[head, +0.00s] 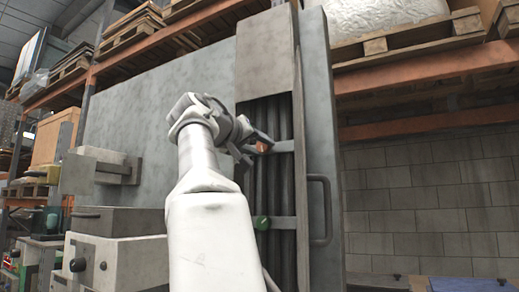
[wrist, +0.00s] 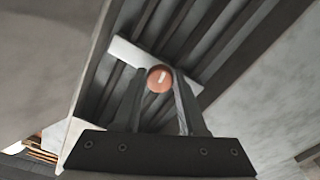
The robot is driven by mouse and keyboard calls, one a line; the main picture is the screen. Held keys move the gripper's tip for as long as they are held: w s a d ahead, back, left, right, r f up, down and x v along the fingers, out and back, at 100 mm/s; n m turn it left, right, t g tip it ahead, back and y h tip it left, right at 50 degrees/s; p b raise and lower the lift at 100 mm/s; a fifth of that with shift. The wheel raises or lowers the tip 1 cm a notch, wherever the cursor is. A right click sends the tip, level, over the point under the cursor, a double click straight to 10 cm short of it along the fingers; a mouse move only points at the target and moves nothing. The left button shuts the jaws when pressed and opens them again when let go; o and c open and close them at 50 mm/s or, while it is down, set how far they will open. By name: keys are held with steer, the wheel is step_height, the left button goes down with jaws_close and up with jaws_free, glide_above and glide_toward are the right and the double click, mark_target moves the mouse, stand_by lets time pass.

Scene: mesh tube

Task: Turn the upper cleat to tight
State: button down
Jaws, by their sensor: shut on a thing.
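The upper cleat is a round orange-red knob (wrist: 159,79) with a short pale mark on its face, set on a light grey crossbar (wrist: 128,53) over dark vertical ribs. In the head view the orange cleat (head: 263,147) shows beside my gripper (head: 256,143), partly covered by it. In the wrist view my gripper (wrist: 160,84) has one finger on each side of the cleat and is shut on it. The pale mark runs nearly up and down in that view, leaning slightly right. A green lower cleat (head: 262,223) sits on a second crossbar below.
A dark handle (head: 326,210) stands out from the grey panel (head: 320,100) to the right of the ribs. Grey machine boxes (head: 115,250) stand at the lower left. Orange racking (head: 430,80) with loaded pallets stands behind, above a block wall (head: 430,200).

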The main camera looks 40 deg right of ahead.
steer(key=shift+f+m, duration=0.1)
steer(key=shift+m, duration=1)
steer(key=shift+c, duration=2.3)
jaws_free()
steer(key=shift+a, duration=0.15)
steer(key=b+v, duration=0.4)
steer(key=v, duration=1.3)
steer(key=shift+a, duration=0.1)
